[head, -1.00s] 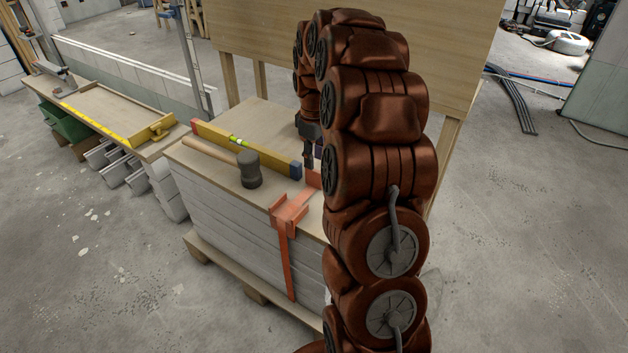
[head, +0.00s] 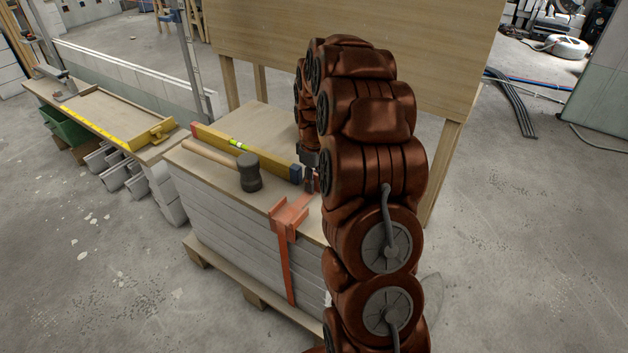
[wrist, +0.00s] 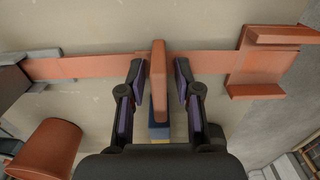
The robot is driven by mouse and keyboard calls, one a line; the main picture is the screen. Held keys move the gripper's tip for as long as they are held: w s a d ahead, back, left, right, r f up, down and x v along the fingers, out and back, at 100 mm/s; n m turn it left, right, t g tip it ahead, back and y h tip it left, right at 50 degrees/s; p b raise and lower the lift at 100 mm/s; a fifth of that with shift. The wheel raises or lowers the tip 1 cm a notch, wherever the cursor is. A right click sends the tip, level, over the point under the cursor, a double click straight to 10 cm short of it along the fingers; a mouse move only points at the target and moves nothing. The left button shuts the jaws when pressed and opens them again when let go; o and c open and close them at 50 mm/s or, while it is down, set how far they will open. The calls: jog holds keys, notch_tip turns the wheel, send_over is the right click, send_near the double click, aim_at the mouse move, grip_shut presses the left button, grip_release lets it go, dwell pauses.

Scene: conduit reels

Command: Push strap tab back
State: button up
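An orange strap (wrist: 95,67) runs across the top of the stack in the wrist view. An orange tab (wrist: 158,78) stands up from it near the picture's middle. My gripper (wrist: 159,72) is open, one finger on each side of the tab, with a gap showing on both sides. At the right, the strap meets an orange corner bracket (wrist: 262,62). In the head view the bracket (head: 287,214) sits on the stack's front edge with the strap (head: 286,270) hanging down. My gripper (head: 311,183) is low over the top there; my arm hides much of the far strap.
A wooden panel (head: 430,60) stands behind. A lower bench (head: 95,103) is at the left.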

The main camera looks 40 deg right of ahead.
grip_shut()
dwell(0.3)
